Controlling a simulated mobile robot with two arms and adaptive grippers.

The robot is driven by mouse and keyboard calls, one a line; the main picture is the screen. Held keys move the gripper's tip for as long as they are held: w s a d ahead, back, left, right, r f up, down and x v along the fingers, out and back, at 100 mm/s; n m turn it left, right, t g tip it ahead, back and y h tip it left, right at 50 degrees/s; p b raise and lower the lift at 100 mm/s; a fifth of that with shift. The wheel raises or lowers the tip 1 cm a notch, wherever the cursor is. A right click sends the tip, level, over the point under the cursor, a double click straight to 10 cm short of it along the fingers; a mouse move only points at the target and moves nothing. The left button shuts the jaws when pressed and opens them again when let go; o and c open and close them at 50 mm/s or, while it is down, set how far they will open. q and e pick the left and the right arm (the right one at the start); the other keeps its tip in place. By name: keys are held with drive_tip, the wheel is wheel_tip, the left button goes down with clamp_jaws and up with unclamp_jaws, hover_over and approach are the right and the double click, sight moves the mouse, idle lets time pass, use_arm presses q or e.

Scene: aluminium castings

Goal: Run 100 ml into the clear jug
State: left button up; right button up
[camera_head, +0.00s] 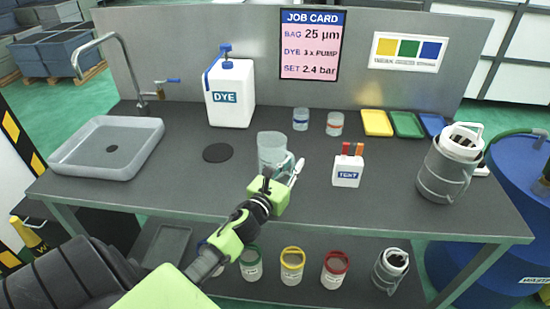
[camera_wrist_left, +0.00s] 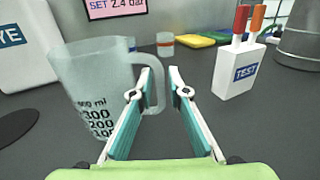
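The clear jug (camera_head: 271,146) stands upright on the bench near the middle, its handle to the right. It looks empty. In the left wrist view the jug (camera_wrist_left: 92,75) shows dark graduation marks, with 300 and 200 readable. My left gripper (camera_head: 284,175) is at the jug's handle side. In the wrist view its fingers (camera_wrist_left: 160,78) are apart, with the jug's handle (camera_wrist_left: 157,92) showing between their tips; contact is not clear. My right gripper is not in view.
A white DYE container (camera_head: 231,97) stands behind the jug, and a dark round disc (camera_head: 217,152) lies to its left. A TEST holder (camera_head: 347,171) stands to the right. Two small cups, coloured trays and a grey housing (camera_head: 441,170) stand farther right. The bench between sink and disc is clear.

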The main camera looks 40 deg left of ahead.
use_arm(q)
clamp_jaws()
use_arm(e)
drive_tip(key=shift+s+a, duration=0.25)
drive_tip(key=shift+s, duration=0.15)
use_arm(q)
drive_tip(key=shift+r, duration=0.55)
wheel_tip(320, 180, up, 3)
drive_tip(key=shift+f+p, duration=0.1)
drive_tip(key=shift+p, duration=0.5)
drive_tip(key=s+a+r, duration=0.6)
drive_tip(key=s+r, duration=0.3)
drive_tip(key=s, duration=0.3)
drive_tip(key=shift+s+a, duration=0.2)
drive_tip(key=shift+s, duration=0.05)
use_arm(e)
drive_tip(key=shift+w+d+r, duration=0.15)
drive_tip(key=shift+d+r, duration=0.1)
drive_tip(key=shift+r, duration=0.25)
use_arm(q)
drive_tip(key=shift+r, duration=0.1)
